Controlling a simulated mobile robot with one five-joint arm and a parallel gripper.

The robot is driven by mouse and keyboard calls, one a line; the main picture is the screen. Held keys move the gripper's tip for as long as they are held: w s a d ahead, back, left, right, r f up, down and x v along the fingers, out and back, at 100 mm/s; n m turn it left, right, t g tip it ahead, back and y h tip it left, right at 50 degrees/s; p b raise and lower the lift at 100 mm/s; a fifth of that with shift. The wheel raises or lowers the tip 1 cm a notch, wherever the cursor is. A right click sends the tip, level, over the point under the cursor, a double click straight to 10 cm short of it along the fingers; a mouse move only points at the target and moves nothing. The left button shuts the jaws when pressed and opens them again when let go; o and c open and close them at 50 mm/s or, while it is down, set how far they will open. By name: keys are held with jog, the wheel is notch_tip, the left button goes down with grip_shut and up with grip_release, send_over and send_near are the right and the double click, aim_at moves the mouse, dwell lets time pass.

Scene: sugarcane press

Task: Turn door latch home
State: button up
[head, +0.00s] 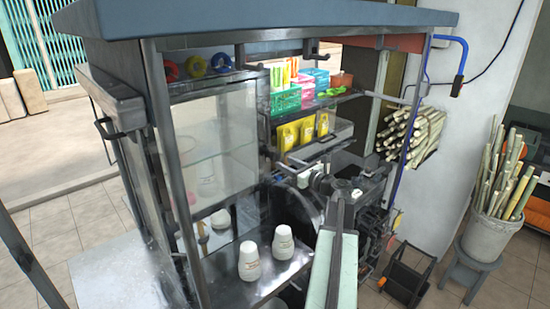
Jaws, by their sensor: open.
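The cart's glass cabinet (215,135) stands left of centre, with a metal frame and clear panes. A dark handle-like fitting (104,128) sits on the cabinet's left side. A small dark fitting (310,47) hangs under the roof's front edge. I cannot tell which of these, if either, is the door latch, or how far it is turned. My gripper cannot be made out in the head view.
Two white containers (251,262) stand on the lower shelf. A cane bucket (494,232) stands on a stool at right.

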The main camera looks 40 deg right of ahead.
aim_at(276, 157)
jog(key=w, duration=0.4)
jog(key=w+d, duration=0.1)
jog(key=w, duration=0.1)
jog(key=shift+w, duration=0.35)
